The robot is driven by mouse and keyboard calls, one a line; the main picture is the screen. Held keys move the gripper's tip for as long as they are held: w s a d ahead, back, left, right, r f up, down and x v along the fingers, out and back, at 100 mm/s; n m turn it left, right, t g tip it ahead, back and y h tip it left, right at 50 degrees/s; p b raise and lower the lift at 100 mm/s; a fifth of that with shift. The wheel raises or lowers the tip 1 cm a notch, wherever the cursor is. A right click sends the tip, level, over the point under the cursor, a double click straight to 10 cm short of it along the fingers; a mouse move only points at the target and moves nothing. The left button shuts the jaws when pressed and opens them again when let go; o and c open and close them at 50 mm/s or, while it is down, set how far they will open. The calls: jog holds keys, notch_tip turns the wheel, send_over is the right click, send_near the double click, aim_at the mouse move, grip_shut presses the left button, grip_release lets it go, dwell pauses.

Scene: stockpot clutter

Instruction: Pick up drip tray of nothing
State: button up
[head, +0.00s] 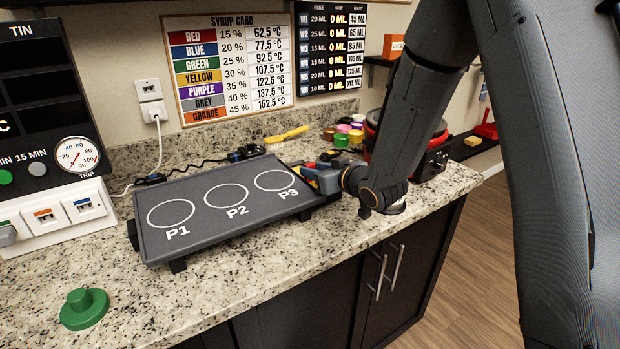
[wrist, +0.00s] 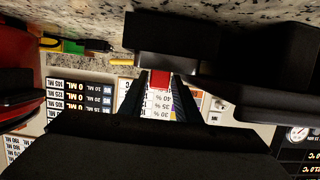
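A dark grey tray-like plate (head: 193,235) with three white rings marked P1, P2 and P3 stands on short feet on the granite counter. Nothing stands on its rings. I cannot tell whether it is the drip tray, and no other thing is clearly one. My gripper (head: 312,174) is low at the plate's right end, close to P3; contact cannot be told. In the wrist view, its two dark fingers (wrist: 160,92) are apart. A small red patch (wrist: 160,78) shows between them; I cannot tell whether it is held or lies beyond.
A yellow brush (head: 287,134), small coloured pots (head: 342,138) and a red-and-black appliance (head: 432,158) are behind the arm. A green knobbed disc (head: 84,308) is at front left. A cable (head: 155,160) runs behind the plate.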

grip_shut()
jog(key=shift+r, duration=0.15)
notch_tip(320, 180, up, 10)
jog(key=b, duration=0.1)
dwell(1.1)
